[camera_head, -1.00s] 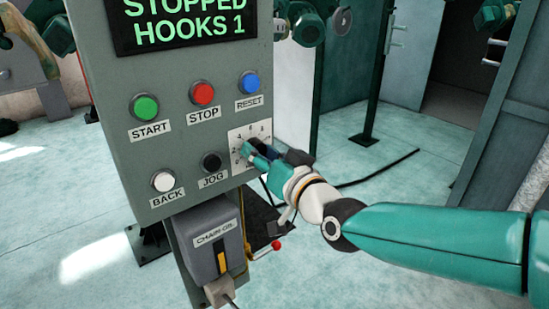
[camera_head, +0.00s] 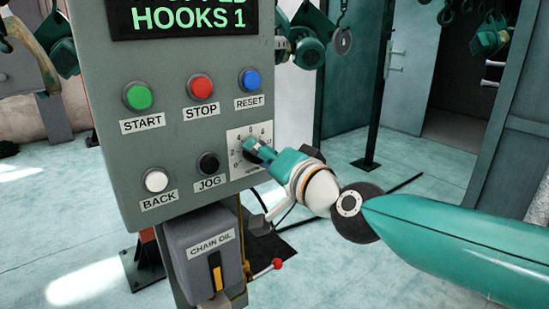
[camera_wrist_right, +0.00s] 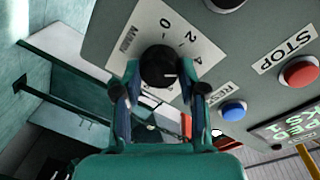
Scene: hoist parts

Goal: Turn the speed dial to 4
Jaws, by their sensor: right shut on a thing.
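The speed dial is a round black knob (camera_wrist_right: 158,66) on a white number plate (camera_head: 236,160), at the lower right of the grey control panel (camera_head: 190,130). In the right wrist view 0, 2 and 4 show on the plate; other numbers are hidden behind the gripper. A short pale mark on the knob lies on its right side in that view, roughly toward the 4 side; the exact number cannot be told. My right gripper (camera_head: 252,147), also in the wrist view (camera_wrist_right: 160,85), is shut on the knob, one finger each side. My left gripper is out of view.
Green START (camera_head: 138,96), red STOP (camera_head: 202,88) and blue RESET (camera_head: 249,80) buttons sit above the dial. White BACK (camera_head: 156,181) and black JOG (camera_head: 208,164) buttons are left of it. A chain oil box (camera_head: 203,255) hangs below.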

